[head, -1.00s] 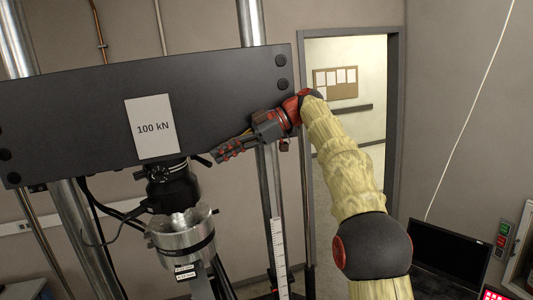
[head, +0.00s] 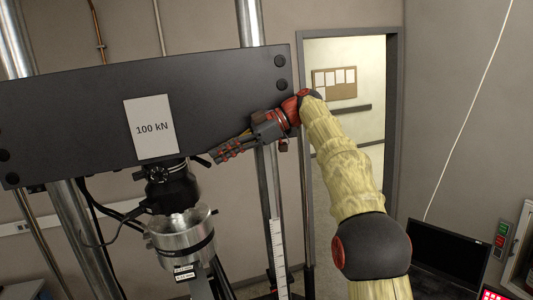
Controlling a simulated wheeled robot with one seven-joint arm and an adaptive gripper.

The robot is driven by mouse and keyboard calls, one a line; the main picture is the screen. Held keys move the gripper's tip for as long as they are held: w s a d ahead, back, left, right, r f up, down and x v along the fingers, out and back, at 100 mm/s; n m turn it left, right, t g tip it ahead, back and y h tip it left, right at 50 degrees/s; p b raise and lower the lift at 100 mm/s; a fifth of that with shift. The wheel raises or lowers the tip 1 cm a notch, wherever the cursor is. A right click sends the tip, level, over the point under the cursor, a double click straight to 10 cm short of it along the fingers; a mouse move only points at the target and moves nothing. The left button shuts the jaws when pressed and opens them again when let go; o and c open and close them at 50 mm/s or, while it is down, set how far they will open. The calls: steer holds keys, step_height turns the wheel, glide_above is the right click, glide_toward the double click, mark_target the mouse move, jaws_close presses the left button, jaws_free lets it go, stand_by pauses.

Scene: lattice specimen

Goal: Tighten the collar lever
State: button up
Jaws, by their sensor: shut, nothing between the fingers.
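The black collar (head: 160,173) sits under the dark crosshead, on top of a black cylindrical body. A short dark lever (head: 200,162) sticks out from the collar to the right. My gripper (head: 214,158) comes in from the right in front of the crosshead, with its red and dark fingers pointing left and down. The fingers are shut and empty. The fingertips are at the lever's outer end; I cannot tell whether they touch it.
The wide dark crosshead (head: 215,100) with a "100 kN" plate (head: 151,128) spans the view above the collar. A shiny metal cylinder (head: 182,236) hangs below. A steel column (head: 249,22) and a scale strip (head: 279,255) stand behind.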

steer(key=shift+o, duration=1.2)
steer(key=shift+w+a+f, duration=0.1)
steer(key=shift+w+f, duration=0.2)
steer(key=shift+f, duration=0.25)
steer(key=shift+o, duration=1.1)
steer(key=shift+r+p, duration=0.15)
steer(key=shift+p, duration=0.15)
steer(key=shift+s+r+p, duration=0.25)
steer(key=shift+s+p, duration=0.05)
steer(key=shift+o, duration=0.2)
steer(key=shift+s+r+g, duration=0.2)
steer(key=shift+r+g, duration=0.1)
steer(key=shift+r, duration=0.1)
